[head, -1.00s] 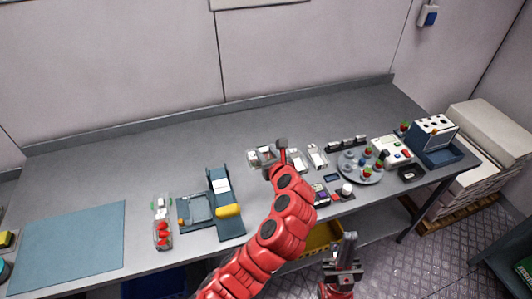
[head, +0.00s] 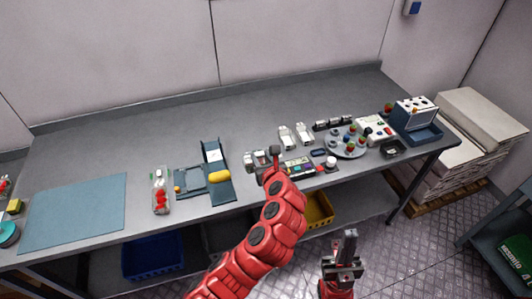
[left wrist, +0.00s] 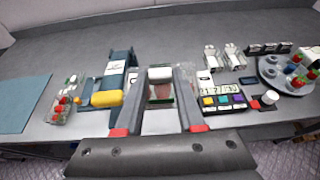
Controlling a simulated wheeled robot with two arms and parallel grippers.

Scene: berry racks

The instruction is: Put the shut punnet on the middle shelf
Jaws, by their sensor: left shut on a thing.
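A small clear punnet (left wrist: 160,93) with a white top and dark reddish contents sits between the fingers of my left gripper (left wrist: 158,128) in the left wrist view. In the head view my left gripper (head: 270,158) is shut on this punnet (head: 252,163) above the front part of the bench. The fingers and arm hide part of it. My right gripper (head: 343,255) points up low in the head view, in front of the bench and away from the punnet. Its jaw opening is unclear. I cannot make out which surface is the middle shelf.
On the bench (head: 120,145), a punnet with red berries (head: 160,192) stands left of a blue device (head: 218,190). Two pale punnets (head: 285,136) and a round tray (head: 334,152) lie right. A dark rack (head: 490,238) stands at lower right. Floor between is clear.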

